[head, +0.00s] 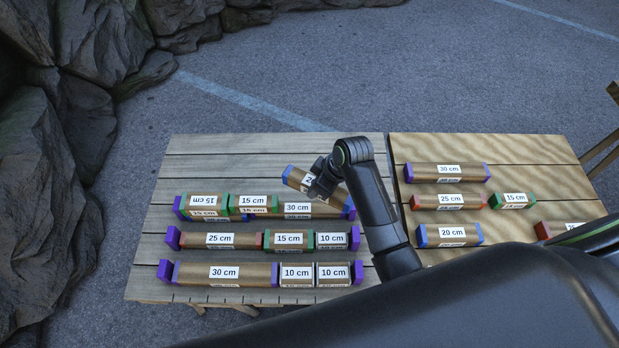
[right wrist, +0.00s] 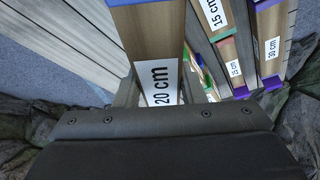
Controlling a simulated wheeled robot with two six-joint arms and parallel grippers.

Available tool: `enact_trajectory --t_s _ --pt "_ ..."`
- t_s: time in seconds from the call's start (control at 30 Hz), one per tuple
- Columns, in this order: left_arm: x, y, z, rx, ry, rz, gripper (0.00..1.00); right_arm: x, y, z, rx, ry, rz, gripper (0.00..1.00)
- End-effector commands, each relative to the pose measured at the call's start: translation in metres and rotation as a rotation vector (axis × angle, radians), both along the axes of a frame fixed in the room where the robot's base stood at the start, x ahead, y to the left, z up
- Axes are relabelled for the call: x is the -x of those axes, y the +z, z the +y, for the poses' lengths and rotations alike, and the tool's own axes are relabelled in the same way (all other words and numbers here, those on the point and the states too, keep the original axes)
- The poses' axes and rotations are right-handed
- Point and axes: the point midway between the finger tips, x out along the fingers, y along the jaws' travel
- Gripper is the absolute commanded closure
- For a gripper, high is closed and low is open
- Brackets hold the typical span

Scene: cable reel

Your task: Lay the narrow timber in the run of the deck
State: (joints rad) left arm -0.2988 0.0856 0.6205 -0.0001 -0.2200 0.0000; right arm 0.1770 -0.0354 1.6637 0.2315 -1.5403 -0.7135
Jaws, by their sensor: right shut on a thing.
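My right gripper (head: 324,178) is shut on a brown timber with a blue end (head: 289,172), held tilted above the back row of the left table. In the right wrist view this timber reads 20 cm (right wrist: 162,85) and sits between the fingers. A purple block (head: 178,206) stands at the row's left. My left gripper is not in view.
The left table (head: 260,145) has two nearer rows, with a 25 cm timber (head: 220,239) and a 30 cm timber (head: 224,272). The right table (head: 540,165) holds several loose timbers, including a 20 cm one (head: 452,234). Rocks (head: 70,150) stand at the left.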

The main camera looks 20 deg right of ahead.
Motion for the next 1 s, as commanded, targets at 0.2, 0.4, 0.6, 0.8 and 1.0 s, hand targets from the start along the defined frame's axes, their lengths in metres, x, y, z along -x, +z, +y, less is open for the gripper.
enact_trajectory --t_s 0.2,0.4,0.6,0.8,1.0 --pt "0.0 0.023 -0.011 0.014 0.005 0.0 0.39 -0.021 -0.021 0.006 0.001 0.292 0.004 0.9" --pt "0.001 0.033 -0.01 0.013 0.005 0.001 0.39 -0.029 -0.037 0.006 0.001 0.449 0.002 0.9" --pt "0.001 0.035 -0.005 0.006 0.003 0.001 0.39 -0.031 -0.045 0.004 0.0 0.503 0.0 0.9" --pt "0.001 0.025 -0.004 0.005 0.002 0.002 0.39 -0.031 -0.055 0.004 0.001 0.506 -0.001 0.9" --pt "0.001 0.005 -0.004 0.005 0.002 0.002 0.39 -0.03 -0.075 0.004 0.001 0.505 0.0 0.9"
